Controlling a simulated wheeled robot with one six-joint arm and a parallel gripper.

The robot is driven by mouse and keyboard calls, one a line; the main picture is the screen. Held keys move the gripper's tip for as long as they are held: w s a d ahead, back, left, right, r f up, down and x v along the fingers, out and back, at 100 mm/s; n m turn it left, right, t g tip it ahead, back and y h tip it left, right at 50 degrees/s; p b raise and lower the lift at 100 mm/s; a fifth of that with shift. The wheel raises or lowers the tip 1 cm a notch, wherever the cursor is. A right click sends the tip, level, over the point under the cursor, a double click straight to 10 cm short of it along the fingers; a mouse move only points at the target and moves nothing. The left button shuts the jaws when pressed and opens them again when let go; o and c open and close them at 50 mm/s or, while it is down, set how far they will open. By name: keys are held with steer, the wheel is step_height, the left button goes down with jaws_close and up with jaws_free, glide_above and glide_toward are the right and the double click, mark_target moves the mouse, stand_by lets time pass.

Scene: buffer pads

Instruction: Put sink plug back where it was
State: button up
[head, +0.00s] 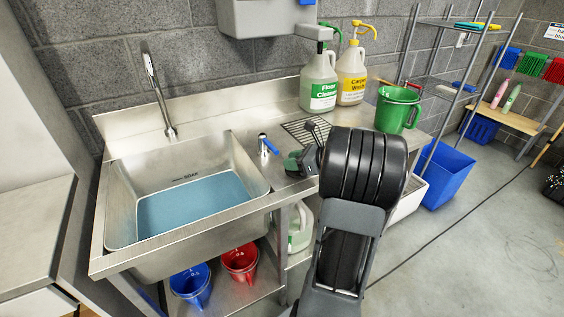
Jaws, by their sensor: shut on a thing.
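My gripper (305,160) is over the steel counter, just right of the sink, partly hidden behind my black arm. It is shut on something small. A dark green piece (293,161) shows at its jaws, but I cannot tell whether it is the sink plug or part of the gripper. I cannot make out the sink plug for sure anywhere else. The steel sink (135,170) lies to the left with blue water (190,207) in its bottom. The water covers the sink's floor and I see no drain opening.
A tall tap (157,95) stands behind the sink. A blue-handled fitting (267,146) stands close left of my gripper. Cleaner jugs (319,82) (351,77) and a green pitcher (397,109) stand on the counter. Blue (190,285) and red (240,263) buckets sit below.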

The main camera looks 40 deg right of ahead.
mark_target(282, 171)
steer(key=x, duration=0.4)
steer(key=shift+a+r, duration=0.1)
steer(key=shift+r, duration=0.2)
steer(key=shift+f, duration=0.3)
steer(key=shift+f+b, duration=0.1)
steer(key=shift+b, duration=0.2)
